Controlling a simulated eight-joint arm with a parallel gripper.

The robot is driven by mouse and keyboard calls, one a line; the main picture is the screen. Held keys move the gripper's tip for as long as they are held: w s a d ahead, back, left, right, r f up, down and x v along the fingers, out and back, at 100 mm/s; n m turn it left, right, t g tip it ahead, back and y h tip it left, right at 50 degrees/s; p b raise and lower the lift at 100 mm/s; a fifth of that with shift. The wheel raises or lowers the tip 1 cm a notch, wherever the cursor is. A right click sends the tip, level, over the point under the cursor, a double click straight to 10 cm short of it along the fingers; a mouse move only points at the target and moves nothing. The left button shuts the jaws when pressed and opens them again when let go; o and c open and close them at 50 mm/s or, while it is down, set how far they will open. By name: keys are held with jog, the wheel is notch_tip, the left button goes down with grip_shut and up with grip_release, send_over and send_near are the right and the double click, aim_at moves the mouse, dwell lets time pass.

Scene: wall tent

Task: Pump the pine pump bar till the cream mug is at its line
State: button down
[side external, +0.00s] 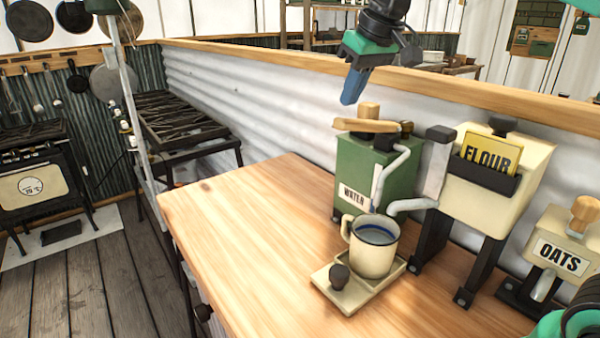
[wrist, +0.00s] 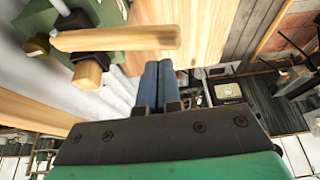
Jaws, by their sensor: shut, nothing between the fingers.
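The pine pump bar (side external: 365,125) lies across the top of the green water box (side external: 352,180), with a round wooden post above it. The bar also shows in the wrist view (wrist: 115,39). The cream mug (side external: 372,250) stands upright on a small cream tray (side external: 345,298), below the grey spout (side external: 385,175). A dark blue surface or band shows inside the mug; I cannot tell its level against a line. My gripper (side external: 349,102) has blue fingers shut together and empty. They point down above the bar's left part, seemingly apart from it. They also show in the wrist view (wrist: 159,64).
A flour dispenser (side external: 475,195) and an oats dispenser (side external: 553,260) stand right of the water box. The table's left part (side external: 240,230) is bare. A corrugated wall with a wooden rail (side external: 260,62) runs behind. A stove (side external: 35,180) stands far left.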

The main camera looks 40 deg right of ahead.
aim_at(352, 120)
jog(key=shift+f, duration=0.15)
jog(key=shift+f, duration=2.75)
jog(key=shift+r, duration=2.9)
